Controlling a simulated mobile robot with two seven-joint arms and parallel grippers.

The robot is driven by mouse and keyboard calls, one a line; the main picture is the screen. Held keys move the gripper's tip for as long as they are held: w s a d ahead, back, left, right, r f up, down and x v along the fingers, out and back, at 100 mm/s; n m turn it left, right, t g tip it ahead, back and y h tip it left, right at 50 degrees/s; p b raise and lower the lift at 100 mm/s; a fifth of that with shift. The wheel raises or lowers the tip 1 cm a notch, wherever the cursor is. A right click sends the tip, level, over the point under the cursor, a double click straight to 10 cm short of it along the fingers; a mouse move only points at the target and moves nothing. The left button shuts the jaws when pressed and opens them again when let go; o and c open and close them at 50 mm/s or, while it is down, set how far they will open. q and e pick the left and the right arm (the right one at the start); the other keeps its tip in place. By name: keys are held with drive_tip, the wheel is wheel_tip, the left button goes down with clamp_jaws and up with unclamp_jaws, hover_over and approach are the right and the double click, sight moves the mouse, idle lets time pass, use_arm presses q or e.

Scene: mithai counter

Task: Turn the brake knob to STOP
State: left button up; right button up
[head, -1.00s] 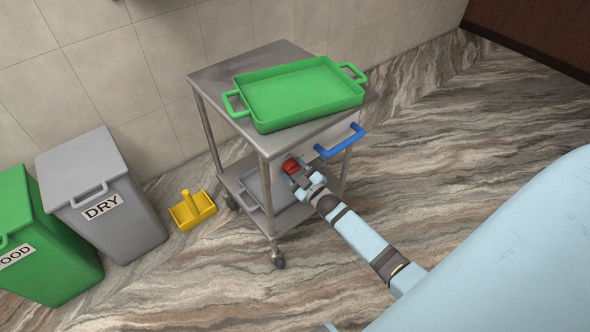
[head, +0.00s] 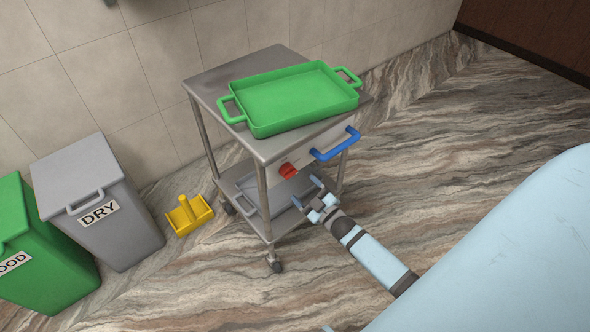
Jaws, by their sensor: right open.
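The red brake knob (head: 288,170) sits on the pale front panel of the metal trolley (head: 212,82), below the top shelf and left of the blue handle (head: 336,146). The knob is fully visible; any STOP mark is too small to read. My right gripper (head: 308,192) is open and empty, its two fingers spread. It is apart from the knob, below and to the right of it in the picture. My left gripper is not in view.
A green tray (head: 262,128) with two handles lies on the trolley top. A yellow caddy (head: 189,214), a grey DRY bin (head: 133,233) and a green bin (head: 60,262) stand on the left. The marbled floor on the right is clear.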

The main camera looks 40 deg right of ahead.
drive_tip(key=s, duration=0.6)
drive_tip(key=shift+s+d+f, duration=0.2)
drive_tip(key=shift+s+f, duration=0.1)
drive_tip(key=shift+f, duration=0.05)
